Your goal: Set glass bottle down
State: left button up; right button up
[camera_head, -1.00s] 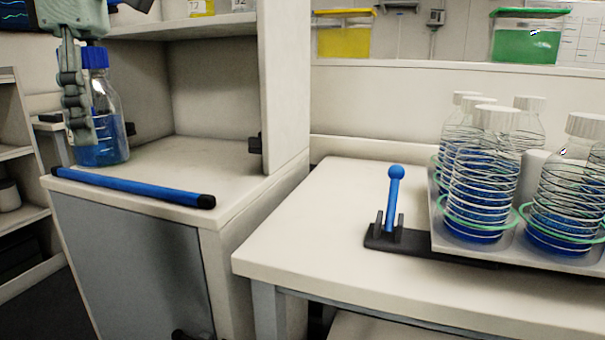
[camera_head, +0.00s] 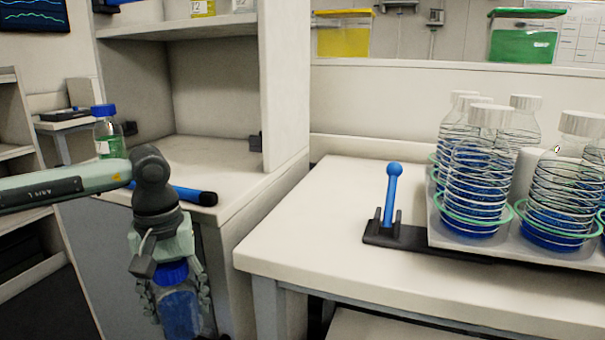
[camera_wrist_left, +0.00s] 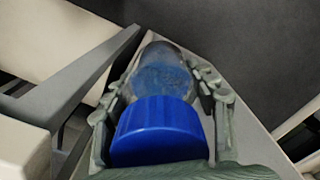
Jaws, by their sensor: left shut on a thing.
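The glass bottle (camera_head: 181,312) has a blue cap and blue liquid. My left gripper (camera_head: 180,297) is shut on it, with fingers on both sides. The bottle hangs upright in front of the left cabinet, below its worktop level; its base is cut off by the lower picture edge. In the left wrist view the blue cap (camera_wrist_left: 158,130) is close to the camera and the bottle's clear body (camera_wrist_left: 162,72) lies between the two fingers (camera_wrist_left: 165,95). I cannot tell whether anything touches its base. My right gripper is not in view.
Another blue-capped bottle (camera_head: 108,140) stands at the cabinet's left. The cabinet worktop (camera_head: 215,160) has a blue bar (camera_head: 195,195) along its front. On the right table (camera_head: 310,215), a shaker platform (camera_head: 440,215) holds several bottles in wire springs, beside a blue-knobbed lever (camera_head: 392,200).

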aim_at(190, 338)
pick_arm(q)
jog(key=f+m, duration=0.1)
jog(key=s+d+f+m, duration=0.1)
jog(key=f, duration=0.1)
jog(key=s+d+f+m, duration=0.1)
jog(key=f+m, duration=0.1)
jog(key=shift+s, duration=0.25)
